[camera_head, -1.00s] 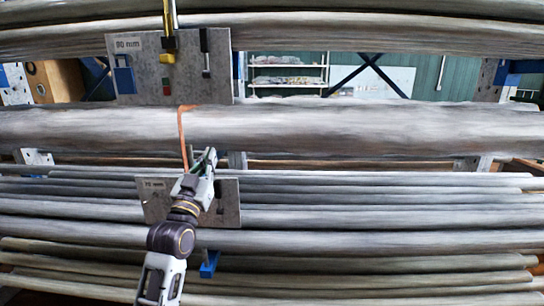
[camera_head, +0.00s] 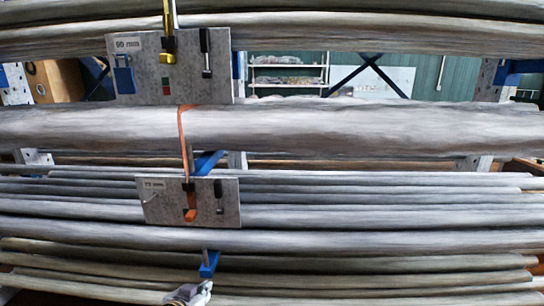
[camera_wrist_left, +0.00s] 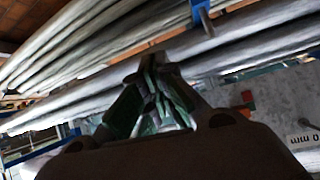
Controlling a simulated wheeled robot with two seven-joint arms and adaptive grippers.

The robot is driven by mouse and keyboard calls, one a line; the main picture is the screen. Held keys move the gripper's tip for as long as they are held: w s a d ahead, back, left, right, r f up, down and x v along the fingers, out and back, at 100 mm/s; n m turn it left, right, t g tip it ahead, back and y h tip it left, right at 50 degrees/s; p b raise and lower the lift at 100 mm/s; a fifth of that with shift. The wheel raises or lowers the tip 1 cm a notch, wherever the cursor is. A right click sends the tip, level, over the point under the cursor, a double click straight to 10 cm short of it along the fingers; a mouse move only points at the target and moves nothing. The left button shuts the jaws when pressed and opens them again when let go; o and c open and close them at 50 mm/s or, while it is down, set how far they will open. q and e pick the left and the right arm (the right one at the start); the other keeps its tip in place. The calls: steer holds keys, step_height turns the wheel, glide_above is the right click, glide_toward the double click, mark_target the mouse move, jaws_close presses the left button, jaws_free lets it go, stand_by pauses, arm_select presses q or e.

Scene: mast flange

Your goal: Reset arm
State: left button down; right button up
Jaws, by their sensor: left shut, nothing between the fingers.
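My left gripper (camera_head: 190,293) shows only in part at the bottom edge of the head view, below the lower metal plate and apart from it. In the left wrist view its fingers (camera_wrist_left: 152,95) are together with nothing between them. The lower plate (camera_head: 160,212) carries an orange hook-shaped piece (camera_head: 191,215) and a small black-and-silver piece (camera_head: 219,197). An orange strap (camera_head: 182,130) runs over the thick grey pole down toward that plate. My right gripper is not in view.
Long grey poles (camera_head: 380,128) lie in stacked rows on a rack with blue arms (camera_head: 208,263). Shelves (camera_head: 288,75) stand behind. The space before the lower plate is clear.

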arm_select(q)
steer(key=s+a+f+g+y, duration=0.15)
steer(key=s+f+g, duration=0.35)
steer(key=s, duration=0.5)
steer(key=s+a+f+g, duration=0.2)
steer(key=s+f, duration=0.5)
steer(key=s, duration=0.2)
step_height(320, 180, down, 32)
steer(key=s+g, duration=0.1)
steer(key=s, duration=0.2)
steer(key=s+a+f+g, duration=0.1)
steer(key=s+a+f, duration=0.1)
steer(key=s+f, duration=0.8)
steer(key=s+a+f, duration=0.1)
steer(key=s+f, duration=0.9)
steer(key=s, duration=0.2)
steer(key=shift+s+a+f+g, duration=0.2)
steer(key=shift+a+f+g, duration=0.05)
steer(key=shift+a+g, duration=0.15)
